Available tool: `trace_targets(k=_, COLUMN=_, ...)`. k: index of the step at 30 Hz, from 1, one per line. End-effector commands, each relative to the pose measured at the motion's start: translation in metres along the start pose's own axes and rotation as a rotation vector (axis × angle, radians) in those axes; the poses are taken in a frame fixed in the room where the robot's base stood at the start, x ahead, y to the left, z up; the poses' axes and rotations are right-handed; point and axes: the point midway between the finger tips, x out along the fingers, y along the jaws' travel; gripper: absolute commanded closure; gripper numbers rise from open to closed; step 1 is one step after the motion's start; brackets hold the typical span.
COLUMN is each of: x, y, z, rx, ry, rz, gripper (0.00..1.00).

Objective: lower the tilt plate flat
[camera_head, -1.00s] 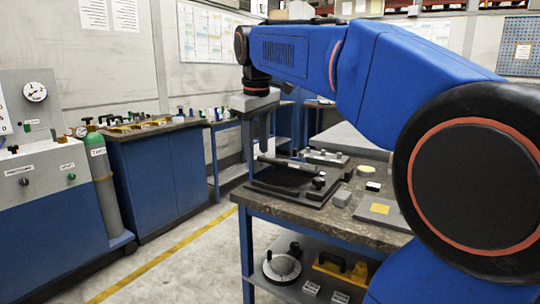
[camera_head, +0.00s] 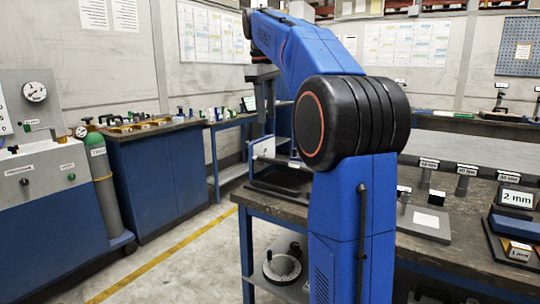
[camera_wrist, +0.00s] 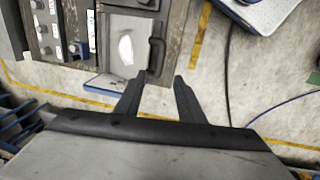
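A dark flat fixture (camera_head: 280,187) sits at the left corner of the workbench in the head view, partly hidden by my arm. In the wrist view a grey plate (camera_wrist: 112,22) with a bright patch and a dark handle (camera_wrist: 156,56) at its right side shows ahead of the fingers. I cannot tell its tilt from here. My gripper (camera_wrist: 161,78) is open and empty, its fingertips just short of the handle in the picture; the depth gap is unclear. In the head view the gripper hangs above the fixture, and its fingertips are hard to make out.
A pale panel (camera_head: 263,147) with a blue edge stands upright by the fixture. Labelled parts and a "2 mm" block (camera_head: 516,198) occupy the bench's right side. A round dial device (camera_head: 282,266) sits on the lower shelf. Floor left of the bench is clear.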

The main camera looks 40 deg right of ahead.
Motion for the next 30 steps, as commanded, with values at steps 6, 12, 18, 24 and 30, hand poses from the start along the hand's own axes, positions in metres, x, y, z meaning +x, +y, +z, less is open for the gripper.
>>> trace_targets(k=6, x=0.039, y=-0.001, z=0.001, rx=0.000, ry=-0.001, rz=-0.001, gripper=0.64)
trace_targets(k=12, x=0.074, y=-0.001, z=0.001, rx=0.000, ry=-0.001, rz=-0.002, gripper=0.64)
trace_targets(k=18, x=0.109, y=-0.001, z=0.001, rx=0.000, ry=-0.001, rz=-0.001, gripper=0.64)
trace_targets(k=24, x=0.136, y=-0.001, z=0.001, rx=0.001, ry=0.000, rz=-0.001, gripper=0.64)
trace_targets(k=30, x=0.148, y=-0.001, z=0.001, rx=0.001, ry=0.001, rz=0.000, gripper=0.64)
